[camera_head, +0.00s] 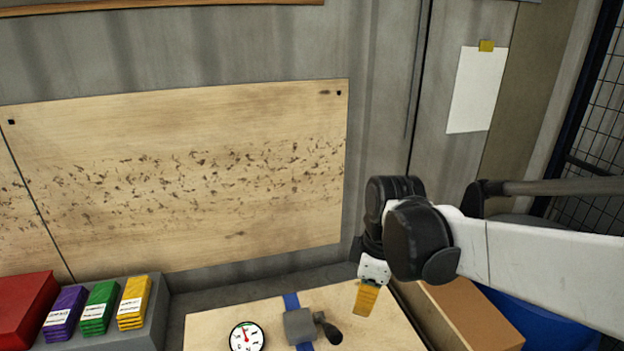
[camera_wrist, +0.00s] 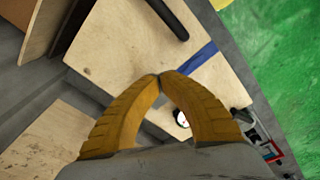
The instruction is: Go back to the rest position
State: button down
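My gripper (camera_head: 366,300) hangs from my arm at the right of the head view, pointing down over the light wooden board (camera_head: 225,318). In the wrist view its two ribbed yellow fingers (camera_wrist: 159,76) meet at their tips, with nothing visible between the tips. In the head view the fingers are to the right of a grey block with a black handle (camera_head: 300,326). Whether the fingertips touch the board is unclear.
A round dial gauge (camera_head: 246,337) and a blue strip (camera_head: 291,301) are on the board. A cardboard-brown box (camera_head: 465,315) stands right of it. Purple, green and yellow packs (camera_head: 100,307) and a red box (camera_head: 22,308) stand left. A wall panel (camera_head: 180,180) is behind.

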jog(key=s+d+f+m+t+h+b, duration=0.1)
jog(key=s+d+f+m+t+b, duration=0.5)
jog(key=m, duration=0.8)
jog(key=shift+s+d+f+m+b, duration=0.3)
jog(key=shift+s+d+f+b, duration=0.15)
jog(key=shift+s+d+b, duration=1.3)
jog(key=shift+a, duration=0.15)
